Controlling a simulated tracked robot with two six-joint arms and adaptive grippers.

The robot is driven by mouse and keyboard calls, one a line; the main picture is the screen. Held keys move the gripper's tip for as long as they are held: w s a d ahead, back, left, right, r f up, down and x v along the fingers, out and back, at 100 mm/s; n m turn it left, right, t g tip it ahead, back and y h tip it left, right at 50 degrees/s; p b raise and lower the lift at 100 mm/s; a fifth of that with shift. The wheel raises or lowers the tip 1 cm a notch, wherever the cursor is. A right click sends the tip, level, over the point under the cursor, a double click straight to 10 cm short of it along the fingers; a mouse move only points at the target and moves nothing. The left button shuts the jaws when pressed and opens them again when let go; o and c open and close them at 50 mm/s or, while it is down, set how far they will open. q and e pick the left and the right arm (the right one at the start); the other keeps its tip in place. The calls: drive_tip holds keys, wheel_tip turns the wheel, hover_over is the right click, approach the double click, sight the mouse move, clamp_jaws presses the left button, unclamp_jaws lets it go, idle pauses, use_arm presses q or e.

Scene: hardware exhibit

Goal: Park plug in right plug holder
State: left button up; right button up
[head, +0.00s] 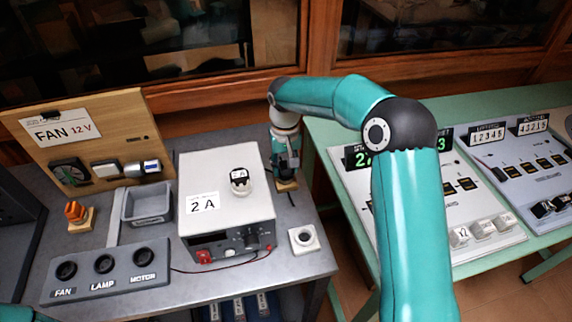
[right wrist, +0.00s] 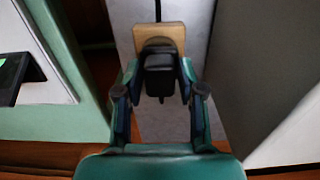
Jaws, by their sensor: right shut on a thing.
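My right gripper (head: 287,160) points down beside the right side of the grey power supply box. It is shut on a black plug (right wrist: 160,72), which sits between its fingertips in the right wrist view. A small wooden plug holder (head: 287,186) is right at the plug; it also shows in the right wrist view (right wrist: 172,31). The plug overlaps the holder there, and I cannot tell whether it is fully seated. A dark cable runs away past the holder. An orange plug (head: 75,210) stands on another wooden holder at the left. My left gripper is out of view.
The power supply (head: 225,172) marked 2 A stands close left of my right gripper. A white socket block (head: 303,239) is in front. The FAN panel (head: 115,125), grey bin (head: 148,203) and switch box (head: 105,270) lie left. A green counter with meters (head: 430,195) stands right.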

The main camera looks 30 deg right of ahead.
drive_tip(key=shift+f, duration=0.25)
idle(0.5)
drive_tip(key=o, duration=1.7)
drive_tip(key=shift+r, duration=0.1)
drive_tip(key=shift+r+p, duration=2.65)
drive_tip(key=shift+r, duration=0.8)
drive_tip(key=shift+s+f, duration=0.1)
drive_tip(key=shift+s, duration=0.05)
